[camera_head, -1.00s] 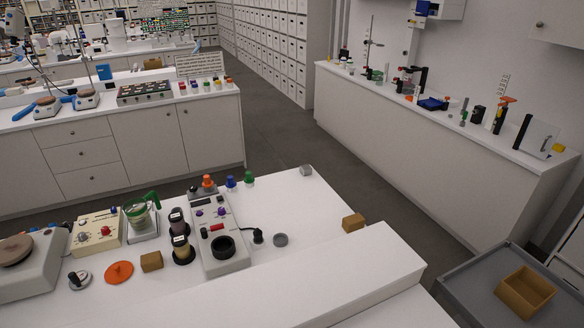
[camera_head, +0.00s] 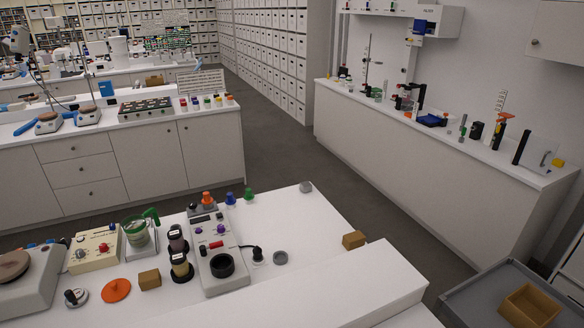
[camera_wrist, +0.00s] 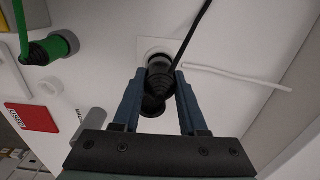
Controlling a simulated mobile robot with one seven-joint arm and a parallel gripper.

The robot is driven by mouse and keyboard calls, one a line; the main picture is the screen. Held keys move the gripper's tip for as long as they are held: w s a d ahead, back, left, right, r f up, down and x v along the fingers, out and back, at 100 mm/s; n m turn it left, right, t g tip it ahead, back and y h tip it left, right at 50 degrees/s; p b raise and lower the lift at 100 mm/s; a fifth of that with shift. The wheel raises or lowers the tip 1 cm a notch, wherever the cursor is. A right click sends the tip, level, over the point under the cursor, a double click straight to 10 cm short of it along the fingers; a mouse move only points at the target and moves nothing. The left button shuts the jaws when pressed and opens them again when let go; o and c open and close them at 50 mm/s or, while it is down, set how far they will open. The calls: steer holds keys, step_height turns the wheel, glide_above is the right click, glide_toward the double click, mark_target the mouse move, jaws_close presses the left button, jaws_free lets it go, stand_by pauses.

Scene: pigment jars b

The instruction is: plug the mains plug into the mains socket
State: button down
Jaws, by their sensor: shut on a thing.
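In the wrist view my gripper (camera_wrist: 157,98) is shut on the black mains plug (camera_wrist: 155,103), one blue finger on each side of its ribbed body. A black cable runs from it toward the top right. The plug is against or just in front of a white square plate (camera_wrist: 150,44), which looks like the mains socket. The plug hides the plate's middle, so I cannot tell how far in it sits. My gripper is not visible in the head view.
In the wrist view, a green connector (camera_wrist: 50,48), a red label (camera_wrist: 30,117), a grey cylinder (camera_wrist: 92,122) and a white rod (camera_wrist: 235,77) are near the plate. The head view shows a bench with a grey instrument (camera_head: 215,255) and a wooden block (camera_head: 354,239).

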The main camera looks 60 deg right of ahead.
steer(key=shift+f+b, duration=0.65)
steer(key=shift+f, duration=0.25)
steer(key=shift+c, duration=1.8)
jaws_free()
step_height(320, 180, up, 13)
steer(key=shift+b, duration=0.85)
